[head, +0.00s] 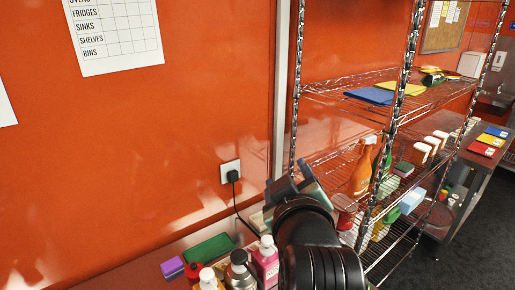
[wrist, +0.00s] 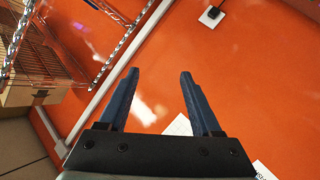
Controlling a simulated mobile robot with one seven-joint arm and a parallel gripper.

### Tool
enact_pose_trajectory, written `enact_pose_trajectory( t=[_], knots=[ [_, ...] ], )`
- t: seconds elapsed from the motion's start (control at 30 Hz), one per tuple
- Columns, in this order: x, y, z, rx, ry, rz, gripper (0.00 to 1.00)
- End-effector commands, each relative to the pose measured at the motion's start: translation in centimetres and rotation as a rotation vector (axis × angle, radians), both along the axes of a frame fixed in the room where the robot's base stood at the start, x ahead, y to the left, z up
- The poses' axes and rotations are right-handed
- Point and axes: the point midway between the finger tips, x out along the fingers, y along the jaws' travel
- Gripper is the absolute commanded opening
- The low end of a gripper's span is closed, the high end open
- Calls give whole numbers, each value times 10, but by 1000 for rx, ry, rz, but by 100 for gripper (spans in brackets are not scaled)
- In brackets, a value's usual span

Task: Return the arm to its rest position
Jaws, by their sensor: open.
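My gripper (wrist: 155,98) shows in the wrist view with its two blue fingers spread apart and nothing between them. The orange wall lies beyond the fingers. In the head view my dark arm rises from the bottom, right of centre, and my gripper (head: 293,184) is partly seen at its end. It is in front of the wall's lower right part and close to the left side of the wire shelf in the picture. The arm hides part of the counter and the shelf's lower left.
A wire shelf (head: 350,92) with bottles and boxes stands at the right. A socket (head: 230,172) with a plugged cable is on the wall.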

Motion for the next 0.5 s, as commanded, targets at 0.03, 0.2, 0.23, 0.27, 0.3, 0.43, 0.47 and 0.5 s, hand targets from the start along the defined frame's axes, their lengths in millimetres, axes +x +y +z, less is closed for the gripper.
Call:
enact_pose_trajectory(
  t=[0.03, 0.2, 0.23, 0.27, 0.3, 0.43, 0.47, 0.5],
  knots=[
    [-7, 8, 39, 58, -129, -15, 66],
    [-55, 28, 157, 292, -531, -1, 66],
    [-67, 31, 174, 333, -594, 13, 66],
    [-79, 34, 190, 370, -654, 28, 66],
    [-95, 38, 209, 418, -726, 51, 66],
    [-139, 46, 251, 537, -900, 124, 66],
    [-146, 47, 257, 556, -926, 136, 66],
    [-155, 48, 264, 577, -956, 152, 66]
  ],
)
